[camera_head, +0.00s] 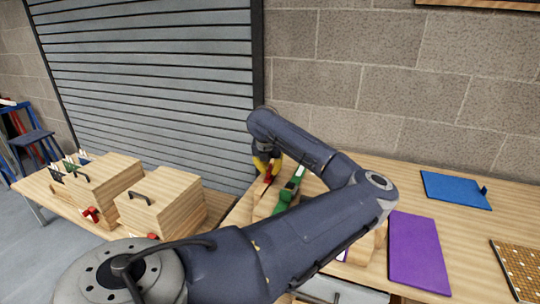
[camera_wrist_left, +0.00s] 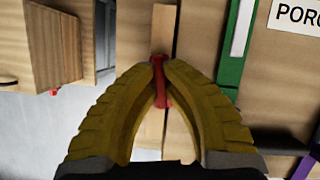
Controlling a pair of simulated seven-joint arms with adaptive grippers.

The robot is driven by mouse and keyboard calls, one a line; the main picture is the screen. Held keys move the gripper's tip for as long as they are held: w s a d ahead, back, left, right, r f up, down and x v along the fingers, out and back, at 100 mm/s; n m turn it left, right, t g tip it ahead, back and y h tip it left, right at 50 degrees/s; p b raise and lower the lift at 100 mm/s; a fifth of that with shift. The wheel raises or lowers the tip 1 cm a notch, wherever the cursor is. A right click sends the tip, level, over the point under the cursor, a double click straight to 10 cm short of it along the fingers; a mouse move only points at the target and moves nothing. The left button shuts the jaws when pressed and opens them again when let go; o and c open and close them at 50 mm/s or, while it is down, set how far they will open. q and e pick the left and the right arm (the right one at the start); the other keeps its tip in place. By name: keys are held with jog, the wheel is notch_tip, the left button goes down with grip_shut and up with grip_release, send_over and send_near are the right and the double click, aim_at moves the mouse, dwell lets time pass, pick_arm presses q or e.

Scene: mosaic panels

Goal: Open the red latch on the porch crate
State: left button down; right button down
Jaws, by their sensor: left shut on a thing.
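The porch crate (camera_head: 262,208) is pale wood and stands on the wooden table, partly hidden behind my left arm in the head view. In the left wrist view its white label (camera_wrist_left: 296,14) is cut off by the frame and shows "PORC". The red latch (camera_wrist_left: 161,90) sits between the yellow fingers of my left gripper (camera_wrist_left: 160,66). The fingertips are closed on the latch. In the head view my left gripper (camera_head: 267,163) is over the crate, with a bit of red under the fingers. My right gripper is in neither view.
A green piece (camera_head: 285,198) lies close to the right of the latch. Two wooden boxes with black handles, a nearer one (camera_head: 165,207) and a farther one (camera_head: 105,180), stand at left. A purple panel (camera_head: 418,250) and a blue panel (camera_head: 455,189) lie at right.

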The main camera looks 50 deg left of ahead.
pick_arm(q)
jog(key=c, duration=1.5)
grip_release()
jog(key=v, duration=1.2)
jog(key=shift+a, duration=0.1)
